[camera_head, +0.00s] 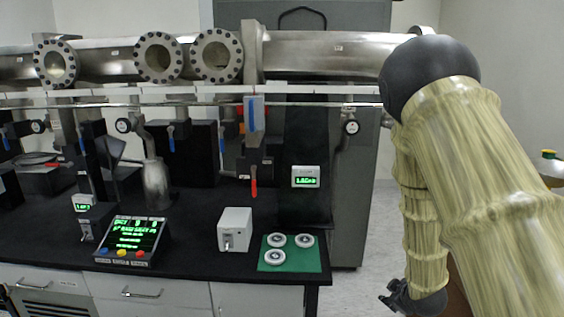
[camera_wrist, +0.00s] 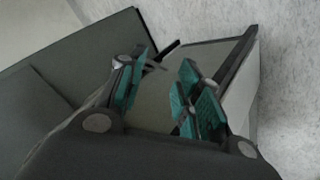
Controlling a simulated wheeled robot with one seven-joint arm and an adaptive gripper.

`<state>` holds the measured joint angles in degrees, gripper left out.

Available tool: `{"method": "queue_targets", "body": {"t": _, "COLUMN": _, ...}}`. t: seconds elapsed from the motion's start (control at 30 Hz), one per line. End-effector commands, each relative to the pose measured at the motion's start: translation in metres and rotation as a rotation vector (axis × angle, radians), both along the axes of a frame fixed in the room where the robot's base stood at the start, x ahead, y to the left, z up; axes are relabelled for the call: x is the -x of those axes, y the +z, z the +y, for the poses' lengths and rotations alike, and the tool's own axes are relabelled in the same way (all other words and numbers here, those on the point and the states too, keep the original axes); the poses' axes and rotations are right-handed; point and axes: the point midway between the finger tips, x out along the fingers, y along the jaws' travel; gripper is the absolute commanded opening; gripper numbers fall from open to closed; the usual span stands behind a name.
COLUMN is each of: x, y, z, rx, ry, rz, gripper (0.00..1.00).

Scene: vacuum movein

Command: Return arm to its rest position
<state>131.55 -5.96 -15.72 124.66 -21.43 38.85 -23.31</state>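My arm, in a pale yellowish cover with a dark round joint, fills the right side of the head view and hangs downward. My gripper (camera_head: 398,300) is at the bottom of that view, right of the bench's front corner and apart from it. In the wrist view my gripper (camera_wrist: 160,88) has its two green-padded fingers spread, with nothing between them. Grey flat surfaces show beyond the fingers; I cannot tell how far off they are.
A black bench (camera_head: 190,262) carries a control box (camera_head: 133,241), a white box (camera_head: 235,229) and a green mat (camera_head: 290,266) with three metal rings. A steel pipe (camera_head: 320,50) runs above. A tall grey cabinet (camera_head: 352,200) stands behind. Pale floor shows between cabinet and arm.

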Motion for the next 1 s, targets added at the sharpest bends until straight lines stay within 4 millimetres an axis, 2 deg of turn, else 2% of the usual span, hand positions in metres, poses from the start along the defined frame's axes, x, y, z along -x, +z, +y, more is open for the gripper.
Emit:
{"method": "queue_targets", "body": {"t": 0.03, "x": 0.020, "y": -0.024, "z": 0.005, "rx": -0.034, "ry": -0.035, "rz": 0.044, "gripper": 0.34}}
{"method": "queue_targets", "body": {"t": 0.2, "x": 0.087, "y": -0.093, "z": 0.022, "rx": -0.141, "ry": -0.164, "rz": 0.175, "gripper": 0.34}}
{"method": "queue_targets", "body": {"t": 0.37, "x": 0.160, "y": -0.147, "z": 0.040, "rx": -0.227, "ry": -0.298, "rz": 0.303, "gripper": 0.34}}
{"method": "queue_targets", "body": {"t": 0.5, "x": 0.227, "y": -0.183, "z": 0.055, "rx": -0.285, "ry": -0.423, "rz": 0.413, "gripper": 0.34}}
{"method": "queue_targets", "body": {"t": 0.7, "x": 0.326, "y": -0.216, "z": 0.076, "rx": -0.342, "ry": -0.607, "rz": 0.566, "gripper": 0.34}}
{"method": "queue_targets", "body": {"t": 0.8, "x": 0.367, "y": -0.224, "z": 0.085, "rx": -0.357, "ry": -0.687, "rz": 0.627, "gripper": 0.34}}
{"method": "queue_targets", "body": {"t": 0.9, "x": 0.397, "y": -0.228, "z": 0.091, "rx": -0.364, "ry": -0.747, "rz": 0.670, "gripper": 0.34}}
{"method": "queue_targets", "body": {"t": 1.0, "x": 0.415, "y": -0.229, "z": 0.095, "rx": -0.368, "ry": -0.782, "rz": 0.696, "gripper": 0.34}}
